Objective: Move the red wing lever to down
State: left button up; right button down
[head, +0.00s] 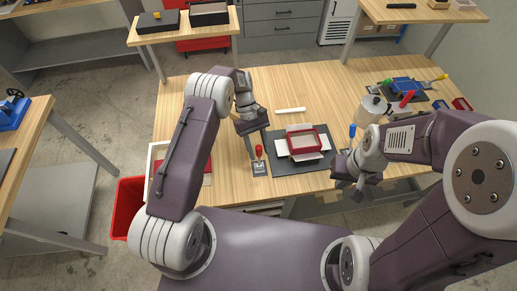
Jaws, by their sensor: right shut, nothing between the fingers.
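A lever with a red knob (259,151) stands roughly upright on a small grey base plate (259,169), left of the dark mat (283,166) on the wooden table. On the mat is the box former, a red frame (303,142) with pale flaps around it. My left gripper (252,128) hangs just above and behind the red knob, apart from it as far as I can see. Its fingers are small and dark, so I cannot tell their opening. My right gripper (358,184) is shut and empty at the table's front edge, right of the mat.
A blue-knobbed lever (352,131) stands right of the mat, partly behind my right arm. A white canister (371,108) and a blue device (403,86) are at the back right. A white strip (291,110) lies behind the mat. A red bin (127,205) stands at the left.

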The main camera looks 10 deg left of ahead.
pick_arm(q)
jog(key=shift+w+a+r, duration=0.1)
jog(key=shift+w+r, duration=0.1)
jog(key=b+v, duration=0.2)
jog(key=v, duration=0.6)
jog(key=shift+r+b, duration=0.25)
jog(key=shift+b, duration=0.1)
jog(key=shift+c, duration=0.2)
